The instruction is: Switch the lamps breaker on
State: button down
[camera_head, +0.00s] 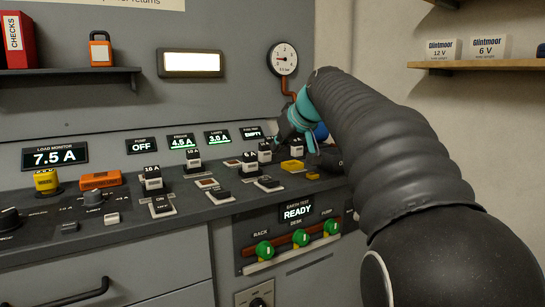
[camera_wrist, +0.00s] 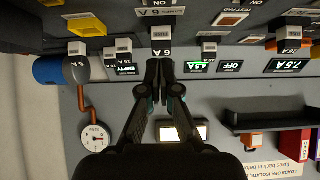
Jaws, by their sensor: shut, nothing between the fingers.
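The lamps breaker (camera_head: 268,183) is a dark rocker on a pale plate, in the sloping panel below a white block (camera_head: 249,160) marked 6 A. Its tilt is too small to read. The lamps display (camera_head: 218,137) glows and reads 3.0 A. In the wrist view, upside down, the 6 A block (camera_wrist: 160,33) stands just beyond my gripper (camera_wrist: 157,65), and an ON label shows at the top edge. My gripper is shut and empty, its fingers over the display row. In the head view my gripper (camera_head: 284,138) is above and behind the breaker, apart from it.
Neighbouring rockers (camera_head: 160,207) and white blocks (camera_head: 152,178) stand close on the panel. A gauge (camera_head: 283,59) with a copper pipe is on the wall near my arm. A yellow block (camera_head: 292,166) sits to the right. Green knobs (camera_head: 264,250) are on the front below.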

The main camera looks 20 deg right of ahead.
jog(key=shift+w+r+v, duration=0.15)
jog(key=shift+r+v, duration=0.05)
jog(key=shift+v, duration=0.9)
jog(key=shift+w+r+v, duration=0.15)
jog(key=shift+v, duration=0.95)
jog(key=s+f+m+g+h, duration=0.1)
jog(key=s+f+m+g, duration=0.15)
jog(key=f, duration=0.55)
jog(key=s+f+m+g, duration=0.1)
jog(key=s+f+m, duration=0.1)
jog(key=s+f, duration=0.35)
jog(key=s+a+f+n, duration=0.1)
jog(key=s+a+f, duration=0.3)
jog(key=s+f, duration=0.5)
jog(key=s+a+f+n+h, duration=0.1)
jog(key=s+a+f, duration=0.4)
jog(key=s, duration=1)
jog(key=shift+f+g, duration=0.45)
jog(key=shift+f, duration=1.45)
